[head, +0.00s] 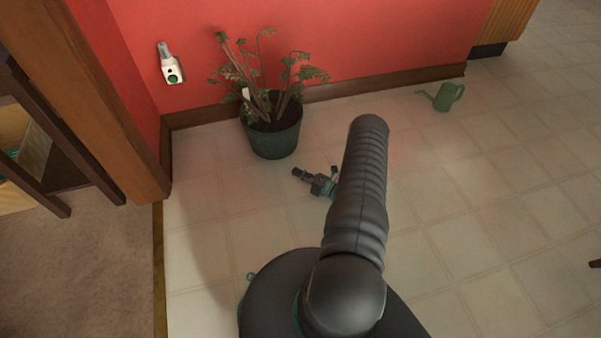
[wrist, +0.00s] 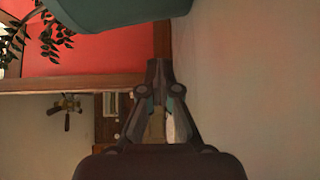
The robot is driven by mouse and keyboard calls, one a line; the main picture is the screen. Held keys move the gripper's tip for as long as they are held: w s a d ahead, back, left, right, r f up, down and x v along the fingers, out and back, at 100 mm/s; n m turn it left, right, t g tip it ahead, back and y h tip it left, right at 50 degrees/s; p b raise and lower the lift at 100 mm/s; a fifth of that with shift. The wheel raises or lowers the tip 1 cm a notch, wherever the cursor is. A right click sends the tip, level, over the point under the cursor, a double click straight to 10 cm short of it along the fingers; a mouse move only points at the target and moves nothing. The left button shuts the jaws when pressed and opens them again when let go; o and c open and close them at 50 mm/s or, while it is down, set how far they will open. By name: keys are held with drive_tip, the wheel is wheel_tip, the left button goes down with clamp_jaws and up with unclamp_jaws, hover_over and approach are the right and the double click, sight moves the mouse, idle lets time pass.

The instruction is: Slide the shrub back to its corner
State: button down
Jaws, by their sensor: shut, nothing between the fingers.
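The shrub (head: 240,70) has thin stems and green leaves and stands upright in a dark green round pot (head: 275,138). The pot is on the tiled floor near the red wall, some way right of the wall corner (head: 163,122). My gripper (head: 299,172) is low over the floor, in front and slightly right of the pot, and appears apart from it. In the wrist view my gripper (wrist: 162,68) is shut and empty. The pot (wrist: 120,12) shows there at the top edge, with some leaves (wrist: 52,36) at the upper left.
A green watering can (head: 443,96) stands on the floor to the right. A white and green device (head: 170,70) is on the wall above the corner. A wooden door frame (head: 110,110) and carpet (head: 80,260) lie left. The tiles between pot and corner are clear.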

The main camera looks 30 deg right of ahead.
sight(274, 154)
drive_tip(key=x, duration=0.6)
drive_tip(key=shift+w+a, duration=0.25)
drive_tip(key=shift+w+d, duration=0.25)
drive_tip(key=shift+w, duration=0.3)
drive_tip(key=shift+w+d, duration=0.2)
drive_tip(key=shift+w, duration=0.35)
drive_tip(key=shift+w+d+b, duration=0.25)
drive_tip(key=shift+w+b, duration=0.05)
drive_tip(key=shift+w, duration=0.45)
